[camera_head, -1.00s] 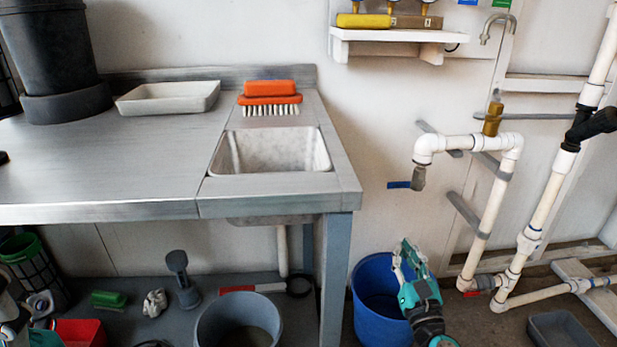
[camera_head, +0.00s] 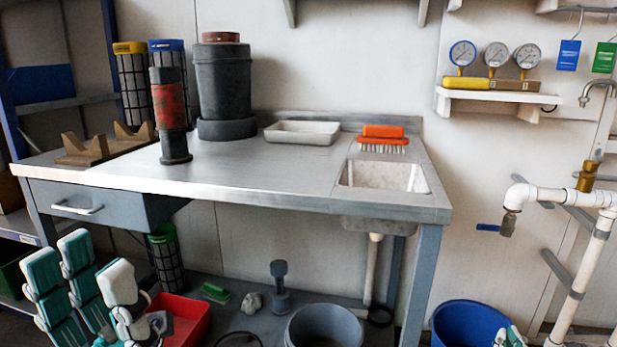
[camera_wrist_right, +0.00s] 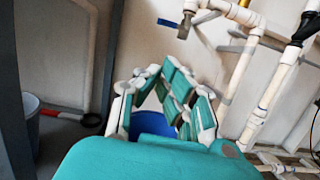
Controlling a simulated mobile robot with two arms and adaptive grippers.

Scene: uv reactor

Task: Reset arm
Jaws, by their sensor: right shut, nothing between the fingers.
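My left gripper (camera_head: 92,275) stands at the lower left of the head view, its teal and white fingers pointing up and spread apart, with nothing between them. It is in front of the bench's left end. My right gripper (camera_head: 508,338) shows only as fingertips at the bottom edge of the head view, in front of the blue bucket (camera_head: 465,325). In the right wrist view the right gripper (camera_wrist_right: 163,75) is shut and empty, its fingers meeting at the tips. The blue bucket shows behind the fingers there (camera_wrist_right: 150,122).
The metal bench (camera_head: 270,175) carries a red-and-black cylinder (camera_head: 171,112), a white tray (camera_head: 303,132), an orange brush (camera_head: 382,136) and a sink (camera_head: 385,176). White pipes (camera_head: 585,255) stand at the right. A red bin (camera_head: 185,318) and grey bucket (camera_head: 325,325) are below.

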